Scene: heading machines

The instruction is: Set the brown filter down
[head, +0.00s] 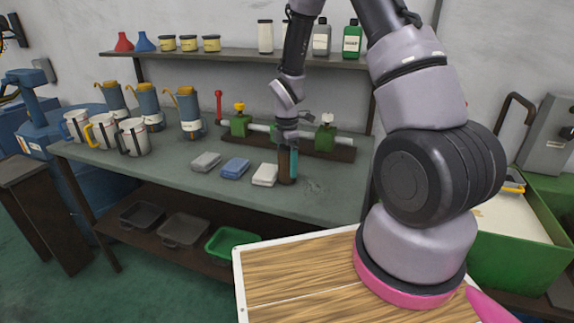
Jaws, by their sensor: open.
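The brown filter (285,167) is a dark upright cylinder at the right part of the grey-green workbench top (215,150). Its lower end appears to touch the bench, just right of a white block (265,175). A teal upright piece (295,162) shows close beside it on the right; I cannot tell whether the two touch. My gripper (287,143) points down at the filter's upper end. Its jaws are open, though the fingers are small and partly hidden here. Whether they still surround the filter's top is hard to see.
Grey (206,161) and blue (235,168) blocks lie left of the white one. Behind stands a pipe with green valves (325,138). Mugs (133,137) and blue cans (188,112) fill the bench's left. A shelf (240,56) with jars hangs above. The bench's front middle is clear.

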